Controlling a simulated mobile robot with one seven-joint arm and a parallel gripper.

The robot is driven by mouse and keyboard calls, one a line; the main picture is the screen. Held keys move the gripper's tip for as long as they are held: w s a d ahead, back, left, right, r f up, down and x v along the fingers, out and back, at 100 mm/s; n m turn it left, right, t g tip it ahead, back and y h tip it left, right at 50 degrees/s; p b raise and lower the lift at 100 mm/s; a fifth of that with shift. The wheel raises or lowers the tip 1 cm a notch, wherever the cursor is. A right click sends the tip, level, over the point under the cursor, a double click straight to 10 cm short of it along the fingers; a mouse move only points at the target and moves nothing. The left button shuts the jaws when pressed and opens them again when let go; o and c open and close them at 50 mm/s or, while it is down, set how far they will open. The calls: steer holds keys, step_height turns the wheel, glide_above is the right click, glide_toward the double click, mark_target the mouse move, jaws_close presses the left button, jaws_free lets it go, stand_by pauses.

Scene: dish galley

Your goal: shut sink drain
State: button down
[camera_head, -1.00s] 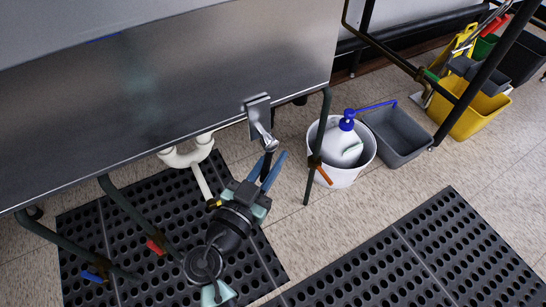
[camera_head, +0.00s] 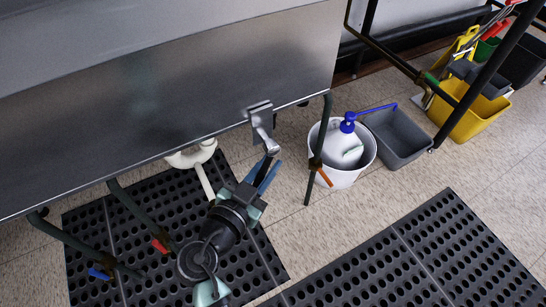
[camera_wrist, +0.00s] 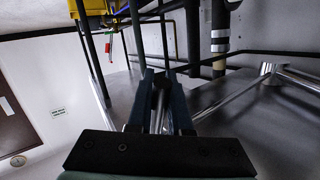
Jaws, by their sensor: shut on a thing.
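The steel sink (camera_head: 170,100) fills the upper left of the head view. My gripper (camera_head: 268,174) has blue fingers closed around this handle below the sink edge. White drain pipes (camera_head: 192,155) show under the sink. The drain opening itself is hidden.
Dark sink legs with a blue valve handle (camera_head: 99,274) and a red one (camera_head: 160,246) stand left of my arm. A white bucket (camera_head: 341,175) and grey bin (camera_head: 397,140) are to the right. Black perforated mats (camera_head: 405,262) cover part of the floor.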

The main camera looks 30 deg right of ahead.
steer(key=a+r+m+g+y+p, duration=0.2)
steer(key=a+r+m+y+p, duration=0.2)
steer(key=p, duration=1.7)
steer(key=a+r+y, duration=0.1)
steer(key=a+y, duration=0.2)
steer(key=y, duration=0.4)
steer(key=shift+s+m+g, duration=0.15)
steer(key=shift+m+g, duration=0.25)
steer(key=shift+y+p, duration=0.3)
steer(key=shift+y, duration=0.1)
steer(key=c, duration=0.8)
jaws_free()
steer(key=shift+c, duration=0.2)
steer(key=shift+r, duration=0.1)
steer(key=p+v, duration=0.5)
steer(key=v, duration=0.7)
steer(key=shift+s+a+r, duration=0.15)
steer(key=shift+s+r, duration=0.15)
